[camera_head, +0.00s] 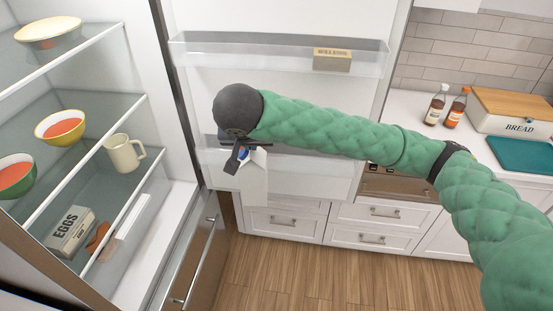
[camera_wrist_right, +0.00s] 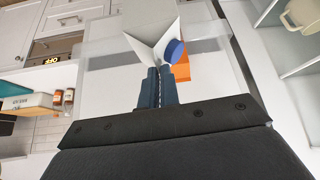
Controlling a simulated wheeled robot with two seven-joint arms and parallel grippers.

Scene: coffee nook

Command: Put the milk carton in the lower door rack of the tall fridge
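The white milk carton (camera_head: 254,188) with a blue cap hangs upright under my right gripper (camera_head: 238,150). In the right wrist view, the gripper's fingers (camera_wrist_right: 158,88) are shut on the carton's top ridge, and the carton (camera_wrist_right: 152,36) shows its slanted top and blue cap. The lower door rack (camera_head: 315,178) of the tall fridge is a clear bin on the open door. The carton overlaps the rack's front wall in the head view; I cannot tell whether it is inside or in front. My wrist hides part of the rack. My left gripper is out of view.
The upper door rack (camera_head: 250,60) holds a small tan box (camera_head: 332,60) above my right arm. Fridge shelves at left hold bowls, a mug (camera_head: 124,153) and an egg box (camera_head: 70,232). An orange patch (camera_wrist_right: 181,71) shows beside the carton. Bottles (camera_head: 436,105) stand on the right counter.

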